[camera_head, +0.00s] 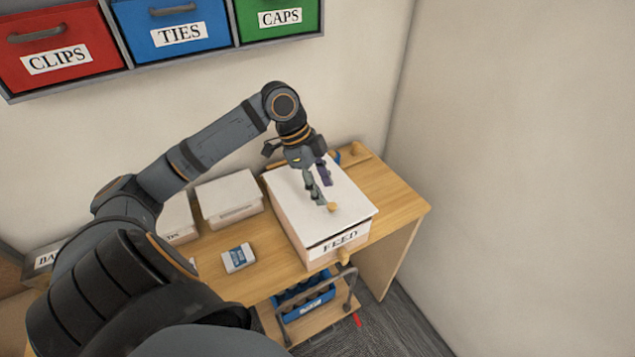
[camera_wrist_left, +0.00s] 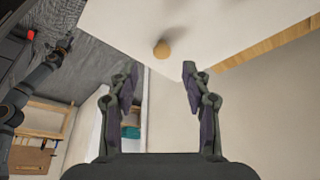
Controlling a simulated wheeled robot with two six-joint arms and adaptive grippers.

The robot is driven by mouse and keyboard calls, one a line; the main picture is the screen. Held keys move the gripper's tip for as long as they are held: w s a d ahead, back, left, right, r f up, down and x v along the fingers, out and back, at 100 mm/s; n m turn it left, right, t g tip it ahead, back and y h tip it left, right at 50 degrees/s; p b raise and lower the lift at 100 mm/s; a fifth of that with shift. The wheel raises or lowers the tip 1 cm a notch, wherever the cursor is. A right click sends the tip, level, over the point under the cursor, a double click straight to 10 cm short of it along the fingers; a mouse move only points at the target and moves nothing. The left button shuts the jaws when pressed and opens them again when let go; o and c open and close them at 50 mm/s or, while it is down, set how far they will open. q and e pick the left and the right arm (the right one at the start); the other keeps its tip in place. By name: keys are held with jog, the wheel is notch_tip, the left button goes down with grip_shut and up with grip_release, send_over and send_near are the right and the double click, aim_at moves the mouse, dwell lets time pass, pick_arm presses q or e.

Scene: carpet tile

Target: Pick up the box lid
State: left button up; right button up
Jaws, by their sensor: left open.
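The white box lid (camera_head: 307,205) sits on the box labelled FEED (camera_head: 338,243) on the wooden desk. A small round wooden knob (camera_head: 333,207) is on the lid; the knob also shows in the left wrist view (camera_wrist_left: 161,49), beyond the fingertips. My left gripper (camera_head: 325,181) is above the lid, behind the knob in the head view. It is open and empty, its two fingers apart in the left wrist view (camera_wrist_left: 160,72). I cannot tell whether the fingertips touch the lid. My right gripper is not visible in the head view.
Smaller white boxes (camera_head: 229,197) stand left of the FEED box. A small blue and white box (camera_head: 238,258) lies on the desk (camera_head: 405,204). A blue crate (camera_head: 304,292) sits below. Wall drawers CLIPS (camera_head: 62,80), TIES (camera_head: 172,50) and CAPS (camera_head: 278,31) hang above. The right wall is close.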

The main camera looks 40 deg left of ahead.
aim_at(333, 205)
pick_arm(q)
jog(key=shift+w+d+f, duration=0.2)
jog(key=shift+f, duration=0.2)
jog(key=shift+d+f+p, duration=0.25)
jog(key=shift+f+p, duration=0.1)
jog(key=shift+p, duration=0.15)
jog(key=p+x, duration=0.1)
jog(key=x, duration=0.3)
jog(key=shift+w+a, duration=0.1)
jog(key=shift+w, duration=0.05)
jog(key=shift+c, duration=0.9)
grip_shut()
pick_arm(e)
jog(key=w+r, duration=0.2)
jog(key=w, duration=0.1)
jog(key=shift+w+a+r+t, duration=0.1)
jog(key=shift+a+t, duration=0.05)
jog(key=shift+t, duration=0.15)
